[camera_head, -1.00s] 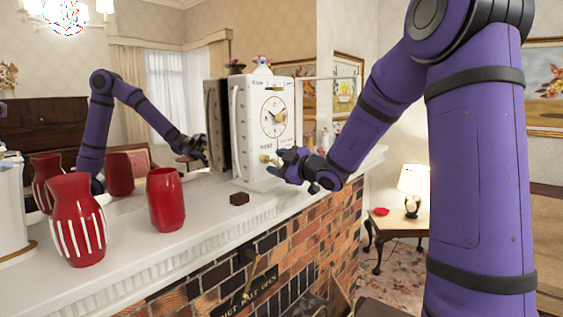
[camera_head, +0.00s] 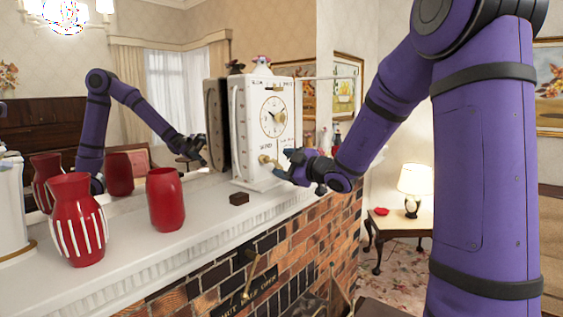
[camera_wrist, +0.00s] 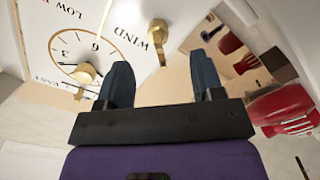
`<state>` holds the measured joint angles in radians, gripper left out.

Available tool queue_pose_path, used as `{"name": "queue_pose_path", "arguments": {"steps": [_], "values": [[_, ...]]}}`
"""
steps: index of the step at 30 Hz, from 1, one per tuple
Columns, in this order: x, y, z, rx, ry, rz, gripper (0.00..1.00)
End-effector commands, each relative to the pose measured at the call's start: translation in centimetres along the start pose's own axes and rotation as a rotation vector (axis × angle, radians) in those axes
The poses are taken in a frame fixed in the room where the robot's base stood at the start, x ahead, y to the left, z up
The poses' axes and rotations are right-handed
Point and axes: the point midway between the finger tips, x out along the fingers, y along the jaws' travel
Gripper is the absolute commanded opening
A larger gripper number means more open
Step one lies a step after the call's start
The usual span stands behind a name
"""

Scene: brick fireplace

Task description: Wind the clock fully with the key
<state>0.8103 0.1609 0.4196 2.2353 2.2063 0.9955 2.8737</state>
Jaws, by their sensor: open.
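The white clock (camera_head: 247,125) stands upright on the mantel, its dial (camera_head: 273,117) facing right. A brass key (camera_head: 268,161) sits low on its face; in the wrist view the key (camera_wrist: 158,38) is by the word WIND. A brass knob (camera_wrist: 85,73) is at the dial centre. My gripper (camera_head: 288,166) is just right of the key, apart from it. In the wrist view my gripper (camera_wrist: 164,70) has its two blue fingers spread with nothing between them, and the key shows beyond the gap.
A small brown block (camera_head: 239,198) lies on the mantel (camera_head: 190,238) before the clock. A plain red vase (camera_head: 165,200) and a striped red vase (camera_head: 77,220) stand further left. A mirror behind reflects them and my arm. Small figurines (camera_head: 261,66) top the clock.

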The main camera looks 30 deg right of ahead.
Motion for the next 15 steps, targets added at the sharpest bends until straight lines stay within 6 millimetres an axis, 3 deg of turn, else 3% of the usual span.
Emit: {"name": "queue_pose_path", "arguments": {"steps": [15], "values": [[-2.7, 0.0, 0.0, 0.0, -0.001, 0.0, 0.61]]}}
